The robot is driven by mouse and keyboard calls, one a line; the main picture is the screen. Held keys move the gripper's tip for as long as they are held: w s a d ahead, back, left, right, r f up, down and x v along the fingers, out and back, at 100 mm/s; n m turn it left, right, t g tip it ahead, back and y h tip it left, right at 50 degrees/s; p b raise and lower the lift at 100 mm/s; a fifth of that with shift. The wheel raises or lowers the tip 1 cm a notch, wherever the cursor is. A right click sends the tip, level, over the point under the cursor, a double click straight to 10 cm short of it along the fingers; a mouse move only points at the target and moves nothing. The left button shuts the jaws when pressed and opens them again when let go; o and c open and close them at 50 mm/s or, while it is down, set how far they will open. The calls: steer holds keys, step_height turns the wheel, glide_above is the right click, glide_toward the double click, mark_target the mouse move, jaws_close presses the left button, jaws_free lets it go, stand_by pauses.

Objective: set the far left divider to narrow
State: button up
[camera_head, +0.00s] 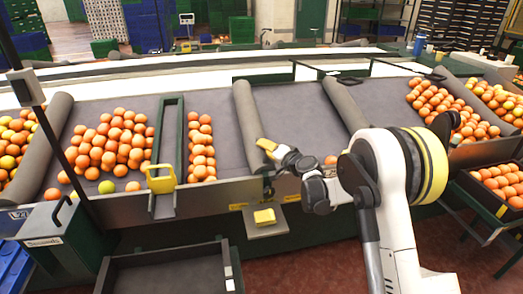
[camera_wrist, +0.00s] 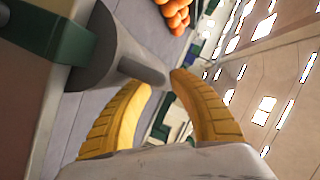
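Grey padded dividers cross the sloped sorting table. The leftmost one (camera_head: 48,145) slants along the left side, with oranges on both sides. Another grey divider (camera_head: 247,118) stands mid-table. A green-framed divider (camera_head: 168,130) with a yellow handle (camera_head: 161,179) lies between two groups of oranges. My gripper (camera_head: 268,152) is at the front end of the mid-table divider. In the wrist view, the yellow fingers (camera_wrist: 163,85) are apart, with a grey rod (camera_wrist: 145,70) ending near the gap between their tips. I cannot tell if they touch it.
A small shelf with a yellow block (camera_head: 264,217) sits below the table's front edge. Oranges fill the left lanes (camera_head: 112,142) and the right side (camera_head: 455,108). The lane right of the mid-table divider (camera_head: 295,110) is mostly bare. A grey bin (camera_head: 165,272) stands in front.

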steer(key=shift+x, duration=1.2)
jaws_close()
steer(key=w+d, duration=0.3)
steer(key=d, duration=0.8)
steer(key=shift+r, duration=0.1)
